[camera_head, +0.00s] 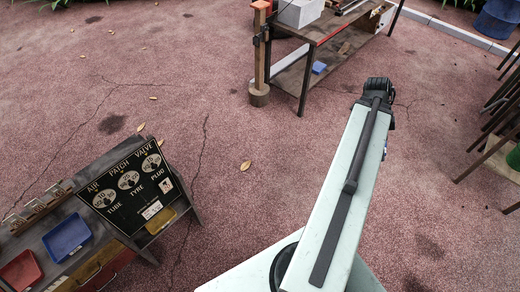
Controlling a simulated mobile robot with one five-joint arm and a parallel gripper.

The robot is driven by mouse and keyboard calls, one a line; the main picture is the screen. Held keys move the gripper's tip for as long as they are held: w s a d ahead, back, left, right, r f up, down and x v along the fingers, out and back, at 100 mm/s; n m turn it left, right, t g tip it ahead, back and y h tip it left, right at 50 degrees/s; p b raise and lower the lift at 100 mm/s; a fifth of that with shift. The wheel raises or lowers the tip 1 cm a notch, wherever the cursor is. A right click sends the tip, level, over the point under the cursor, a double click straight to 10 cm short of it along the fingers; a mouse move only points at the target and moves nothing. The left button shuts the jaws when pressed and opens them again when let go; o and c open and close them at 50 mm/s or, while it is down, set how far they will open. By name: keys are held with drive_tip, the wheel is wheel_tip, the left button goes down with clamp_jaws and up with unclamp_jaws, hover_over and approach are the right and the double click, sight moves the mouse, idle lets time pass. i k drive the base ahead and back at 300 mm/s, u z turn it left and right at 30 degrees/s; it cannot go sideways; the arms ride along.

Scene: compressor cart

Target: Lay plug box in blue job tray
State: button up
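A blue tray (67,237) lies on the dark cart (108,232) at the lower left; it looks empty. I cannot pick out a plug box for certain. A small blue object (319,68) lies on the lower shelf of the bench at the top, too small to name. My arm reaches up from the bottom centre to a black joint at its far end, well to the right of the cart. The fingers of my gripper do not show; they are hidden or out of view.
A bench (318,28) with a wooden post (260,60) stands at the top. Dark stacked furniture (495,125) is at right. The paved floor between is open.

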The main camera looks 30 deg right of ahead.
sight(61, 246)
drive_tip(key=u, duration=1.3)
drive_tip(key=k, duration=0.25)
drive_tip(key=u, duration=1.55)
drive_tip(key=i, duration=1.65)
drive_tip(key=z, duration=0.05)
